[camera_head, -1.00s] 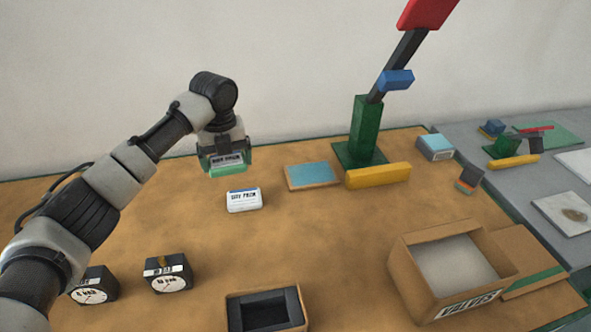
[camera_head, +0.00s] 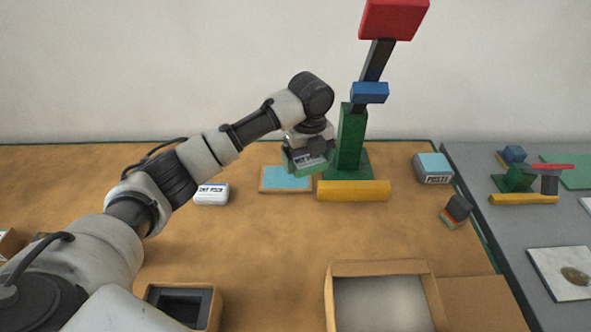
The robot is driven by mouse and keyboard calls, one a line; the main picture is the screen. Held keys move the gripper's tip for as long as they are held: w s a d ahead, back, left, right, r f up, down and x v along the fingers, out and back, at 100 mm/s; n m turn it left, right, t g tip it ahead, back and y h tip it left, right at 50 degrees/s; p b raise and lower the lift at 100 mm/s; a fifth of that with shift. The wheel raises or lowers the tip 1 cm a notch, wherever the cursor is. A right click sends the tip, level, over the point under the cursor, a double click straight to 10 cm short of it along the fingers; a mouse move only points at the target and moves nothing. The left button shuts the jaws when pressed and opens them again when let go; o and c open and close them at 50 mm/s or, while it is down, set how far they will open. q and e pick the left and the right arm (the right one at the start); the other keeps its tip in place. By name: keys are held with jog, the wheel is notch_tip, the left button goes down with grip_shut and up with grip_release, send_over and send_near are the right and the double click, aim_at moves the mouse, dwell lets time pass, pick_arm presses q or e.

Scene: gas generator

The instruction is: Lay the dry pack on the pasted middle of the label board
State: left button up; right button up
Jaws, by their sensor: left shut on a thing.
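The label board (camera_head: 285,190) lies flat near the back middle of the table, with a tan rim and a pale blue middle. My left gripper (camera_head: 308,165) is shut on a small pack with a pale label, largely hidden by the green fingers. In the picture it is at the board's right end, seemingly above it; the exact gap cannot be told. A white pack (camera_head: 211,195) with black lettering and a blue edge lies on the table left of the board; its print is too small to read surely. My right gripper is not in view.
A green post (camera_head: 351,140) with a dark arm, blue block and red block stands close right of my gripper. A yellow bar (camera_head: 353,191) lies in front. An open cardboard box (camera_head: 381,267) and a dark-lined tray (camera_head: 213,305) stand nearer. The table between is clear.

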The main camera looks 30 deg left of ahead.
pick_arm(q)
send_over(286, 177)
notch_tip(286, 177, down, 5)
jog(key=shift+r, duration=0.1)
jog(key=shift+f, duration=2)
jog(key=shift+s+f, duration=0.1)
jog(key=o, duration=0.6)
jog(key=shift+o, duration=0.2)
notch_tip(286, 177, up, 12)
